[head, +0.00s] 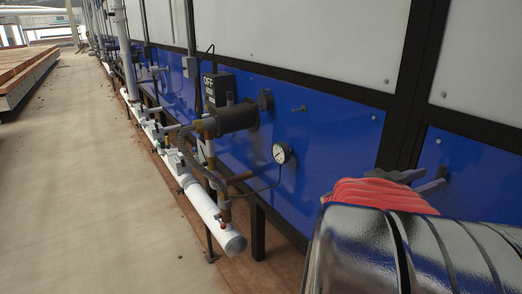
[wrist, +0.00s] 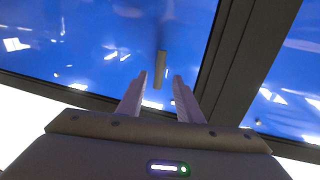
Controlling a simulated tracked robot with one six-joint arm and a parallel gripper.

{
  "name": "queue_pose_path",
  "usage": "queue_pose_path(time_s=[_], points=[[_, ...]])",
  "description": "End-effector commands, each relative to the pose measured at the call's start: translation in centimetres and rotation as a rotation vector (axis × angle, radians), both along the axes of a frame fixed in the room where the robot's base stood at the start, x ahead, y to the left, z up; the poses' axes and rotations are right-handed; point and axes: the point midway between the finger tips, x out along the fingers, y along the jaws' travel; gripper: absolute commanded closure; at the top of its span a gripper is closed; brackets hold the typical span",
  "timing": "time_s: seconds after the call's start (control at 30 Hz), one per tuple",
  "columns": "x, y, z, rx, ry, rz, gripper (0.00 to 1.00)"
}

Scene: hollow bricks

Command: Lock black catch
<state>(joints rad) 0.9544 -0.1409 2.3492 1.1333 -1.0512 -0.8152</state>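In the wrist view, a narrow dark bar that looks like the catch (wrist: 160,70) stands upright on the glossy blue panel. It lies just beyond and between my fingertips, with no contact that I can make out. My gripper (wrist: 157,82) has its two fingers spread, with nothing between them. In the head view, my gripper (head: 418,180) is at the right, in front of the black upright frame post. The catch cannot be told clearly from the fingers there.
Blue panels (head: 340,135) in black framing (head: 403,100) line the right side. A pressure gauge (head: 281,153), a dark cylindrical fitting (head: 236,117) and a white pipe (head: 205,205) stand out from them. The concrete floor (head: 90,190) at left is clear beside stacked planks (head: 28,72).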

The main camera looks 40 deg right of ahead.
Motion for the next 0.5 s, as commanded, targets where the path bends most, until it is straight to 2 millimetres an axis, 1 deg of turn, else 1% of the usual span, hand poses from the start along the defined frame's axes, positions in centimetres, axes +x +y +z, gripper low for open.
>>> queue_pose_path(time_s=[0.1, 0.23, 0.33, 0.5], points=[[-0.5, -1.5, 0.0, 0.001, 0.001, -0.003, 0.67], [-0.9, -2.7, 0.0, 0.000, 0.001, -0.003, 0.67], [-1.0, -3.2, 0.0, 0.000, 0.000, -0.001, 0.67], [-1.0, -3.3, 0.0, 0.000, 0.000, 0.000, 0.67]])
